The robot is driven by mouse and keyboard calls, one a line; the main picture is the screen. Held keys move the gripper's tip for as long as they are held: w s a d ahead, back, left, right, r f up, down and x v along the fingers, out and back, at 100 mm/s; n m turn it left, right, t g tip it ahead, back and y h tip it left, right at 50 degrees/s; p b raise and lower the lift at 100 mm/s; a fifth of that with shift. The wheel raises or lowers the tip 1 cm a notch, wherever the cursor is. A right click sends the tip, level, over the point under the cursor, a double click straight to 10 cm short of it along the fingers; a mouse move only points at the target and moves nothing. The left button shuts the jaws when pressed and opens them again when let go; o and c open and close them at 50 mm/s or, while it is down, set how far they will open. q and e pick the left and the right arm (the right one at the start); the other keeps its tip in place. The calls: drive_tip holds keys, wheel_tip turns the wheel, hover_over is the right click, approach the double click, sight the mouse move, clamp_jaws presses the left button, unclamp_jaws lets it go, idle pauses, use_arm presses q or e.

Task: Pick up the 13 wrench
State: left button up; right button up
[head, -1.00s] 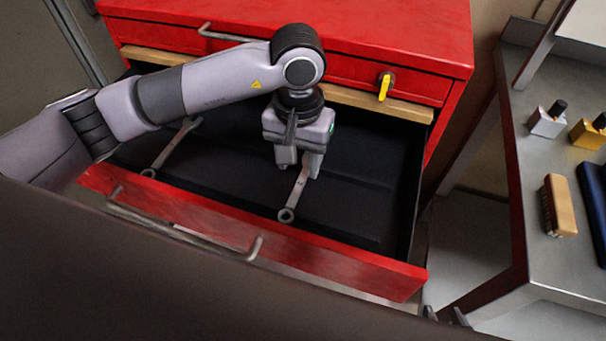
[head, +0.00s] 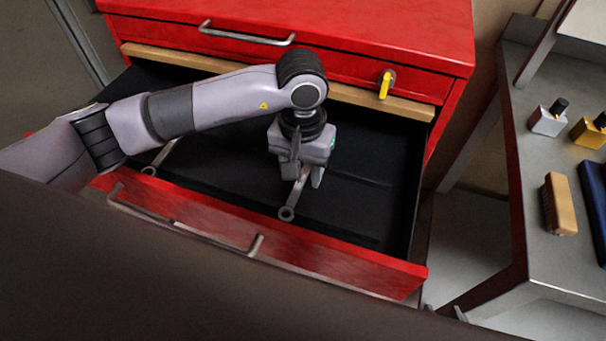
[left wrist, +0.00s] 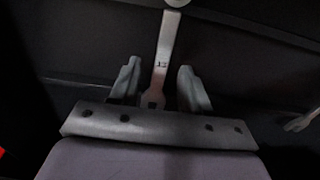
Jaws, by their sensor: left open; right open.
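A grey wrench (head: 287,212) lies in the open black drawer, its ring end toward the drawer front. In the left wrist view this wrench (left wrist: 165,45) runs between my fingers and bears a small stamped mark that looks like 13. My left gripper (head: 303,179) is open over the wrench, one finger on each side of its shaft; it also shows in the left wrist view (left wrist: 160,72). The gripper hides the wrench's far end in the head view. My right gripper (head: 445,313) shows only as two spread fingertips at the bottom edge, away from the drawer.
A second wrench (head: 158,160) lies further left in the drawer, partly under my left arm. The red drawer front (head: 330,257) and side walls bound the space. A metal table (head: 520,190) at right holds a brush (head: 559,204) and other items.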

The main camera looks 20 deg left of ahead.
use_arm(q)
drive_tip(key=shift+f+b, duration=0.15)
drive_tip(key=shift+b, duration=0.15)
drive_tip(key=shift+c, duration=0.3)
clamp_jaws()
